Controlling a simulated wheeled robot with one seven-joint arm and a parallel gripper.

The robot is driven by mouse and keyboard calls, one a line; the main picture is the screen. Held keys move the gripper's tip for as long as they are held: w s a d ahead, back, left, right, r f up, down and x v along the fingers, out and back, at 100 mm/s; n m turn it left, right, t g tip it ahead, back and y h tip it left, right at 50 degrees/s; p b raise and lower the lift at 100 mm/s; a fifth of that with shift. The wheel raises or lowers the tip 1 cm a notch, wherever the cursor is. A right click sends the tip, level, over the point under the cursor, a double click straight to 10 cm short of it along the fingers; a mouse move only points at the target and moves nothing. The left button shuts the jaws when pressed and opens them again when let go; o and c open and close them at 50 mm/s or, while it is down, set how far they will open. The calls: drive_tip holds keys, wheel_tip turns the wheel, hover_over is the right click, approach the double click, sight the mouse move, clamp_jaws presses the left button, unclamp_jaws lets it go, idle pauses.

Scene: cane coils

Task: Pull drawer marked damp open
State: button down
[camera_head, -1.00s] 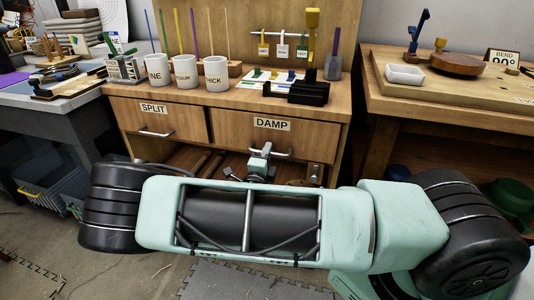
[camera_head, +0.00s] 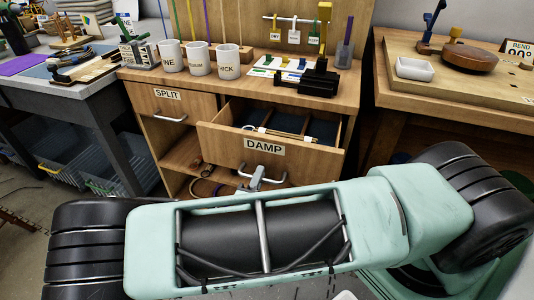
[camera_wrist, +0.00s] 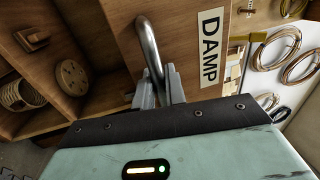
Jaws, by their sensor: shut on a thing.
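The drawer marked DAMP (camera_head: 290,163) stands pulled out from the wooden cabinet, and its inside with dividers shows from above. Its front with the DAMP label also shows in the wrist view (camera_wrist: 185,80). A bent metal bar handle (camera_wrist: 150,50) is fixed to that front. My gripper (camera_head: 262,178) is at the handle below the label. In the wrist view its fingers (camera_wrist: 160,88) are shut around the lower part of the handle. The exact finger contact is partly hidden by my gripper's body.
The shut SPLIT drawer (camera_head: 172,105) is to the left. White cups (camera_head: 200,58) and a black stand (camera_head: 308,85) are on the cabinet top. A second workbench (camera_head: 460,75) stands at right; open shelves are below the drawers.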

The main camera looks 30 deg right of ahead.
drive_tip(key=r+p+v, duration=0.1)
drive_tip(key=v, duration=0.7)
drive_tip(key=shift+s+a+r, duration=0.2)
drive_tip(key=shift+a+r, duration=0.05)
drive_tip(key=shift+a, duration=0.05)
drive_tip(key=c, duration=1.5)
unclamp_jaws()
drive_tip(key=shift+c, duration=0.2)
drive_tip(key=shift+a, duration=0.1)
drive_tip(key=b+v, duration=0.1)
drive_tip(key=v, duration=1.6)
drive_tip(key=shift+s, duration=0.2)
